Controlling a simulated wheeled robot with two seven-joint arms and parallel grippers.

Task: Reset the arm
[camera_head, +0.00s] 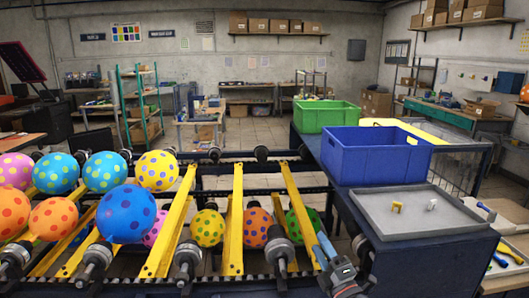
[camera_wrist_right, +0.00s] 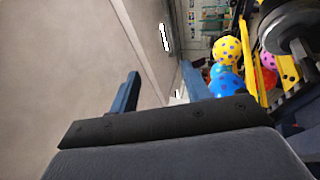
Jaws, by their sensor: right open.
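My right gripper (camera_head: 322,248) is at the bottom of the head view, right of centre, close to the front of the rack. Its blue fingers stand apart and empty in the right wrist view (camera_wrist_right: 160,72). In the head view it overlaps the area beside a green dotted balloon (camera_head: 302,224), and I cannot tell whether they touch. My left gripper is not in view.
Several dotted balloons, including a blue one (camera_head: 126,213), sit on the rack with yellow rails (camera_head: 236,215). A blue bin (camera_head: 375,157), a green bin (camera_head: 326,115) and a grey tray (camera_head: 403,224) with small yellow and white pieces stand at right.

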